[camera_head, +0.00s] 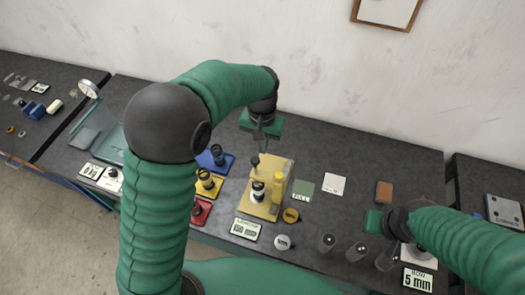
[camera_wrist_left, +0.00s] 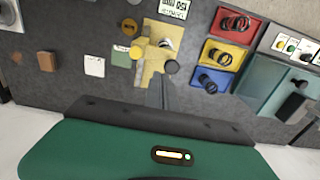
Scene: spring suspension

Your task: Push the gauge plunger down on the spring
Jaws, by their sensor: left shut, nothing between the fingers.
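The yellow gauge stand (camera_head: 283,170) is on the bench at the centre of the head view. A dark spring with a pale part (camera_head: 258,190) sits on it, beside a yellow post (camera_head: 278,186). I cannot tell for sure which part is the plunger. My left gripper (camera_head: 260,146) is shut and empty, just behind and above the stand, apart from the spring. Its fingers show in the left wrist view (camera_wrist_left: 160,94). My right gripper (camera_head: 376,221) is at the right, its fingers unclear.
Blue (camera_head: 228,160), yellow (camera_head: 207,188) and red (camera_head: 200,212) trays with springs stand left of the stand. A green card (camera_head: 303,190), a white card (camera_head: 334,184) and a brown block (camera_head: 384,193) lie right. Round discs and a label are in front.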

